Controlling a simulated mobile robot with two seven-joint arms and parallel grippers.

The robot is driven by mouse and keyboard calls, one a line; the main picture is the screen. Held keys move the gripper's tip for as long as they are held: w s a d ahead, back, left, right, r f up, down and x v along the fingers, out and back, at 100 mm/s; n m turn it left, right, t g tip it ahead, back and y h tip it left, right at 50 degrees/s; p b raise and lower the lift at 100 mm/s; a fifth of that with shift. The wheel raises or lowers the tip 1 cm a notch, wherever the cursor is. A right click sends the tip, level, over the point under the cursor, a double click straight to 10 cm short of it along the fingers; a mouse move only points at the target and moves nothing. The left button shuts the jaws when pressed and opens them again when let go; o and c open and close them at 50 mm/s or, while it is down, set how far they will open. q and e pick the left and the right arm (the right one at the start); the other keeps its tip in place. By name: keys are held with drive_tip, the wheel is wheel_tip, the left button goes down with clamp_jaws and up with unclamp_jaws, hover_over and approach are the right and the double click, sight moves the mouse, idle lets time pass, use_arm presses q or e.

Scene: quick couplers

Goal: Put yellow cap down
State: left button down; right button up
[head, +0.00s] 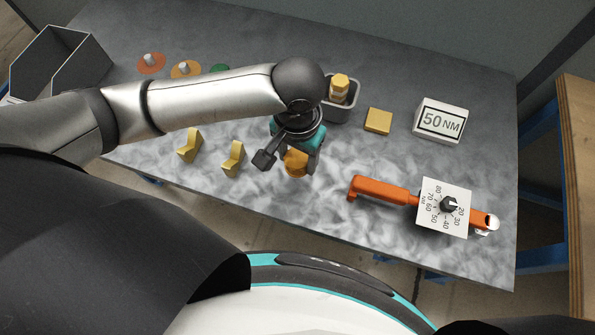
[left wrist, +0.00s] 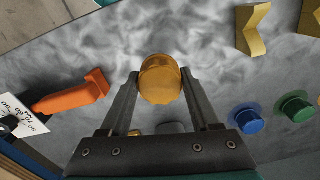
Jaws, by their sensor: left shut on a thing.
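My left gripper (head: 300,163) is shut on the yellow cap (head: 296,161), a round golden-yellow piece, over the front middle of the grey table (head: 300,220). In the left wrist view the cap (left wrist: 160,80) sits between the two dark fingers of the gripper (left wrist: 159,76), with its round face towards the camera. I cannot tell whether the cap touches the table. My right gripper is not in view.
Two yellow V-shaped blocks (head: 189,146) stand left of the gripper. A grey bin (head: 343,108) with a yellow fitting, a flat yellow block (head: 378,121) and a 50 NM sign (head: 440,121) are behind right. An orange torque wrench (head: 385,190) lies right. Coloured pieces (head: 151,64) stand back left.

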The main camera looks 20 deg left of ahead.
sight(298, 157)
use_arm(q)
wheel_tip(298, 157, down, 2)
drive_tip(key=shift+f, duration=0.25)
wheel_tip(298, 157, down, 4)
drive_tip(key=shift+r+b, duration=0.25)
drive_tip(key=shift+b, duration=0.6)
drive_tip(key=shift+f, duration=0.1)
drive_tip(key=shift+f, duration=0.15)
drive_tip(key=shift+c, duration=0.6)
unclamp_jaws()
wheel_tip(298, 157, up, 12)
drive_tip(key=p, duration=0.4)
drive_tip(key=shift+r, duration=0.2)
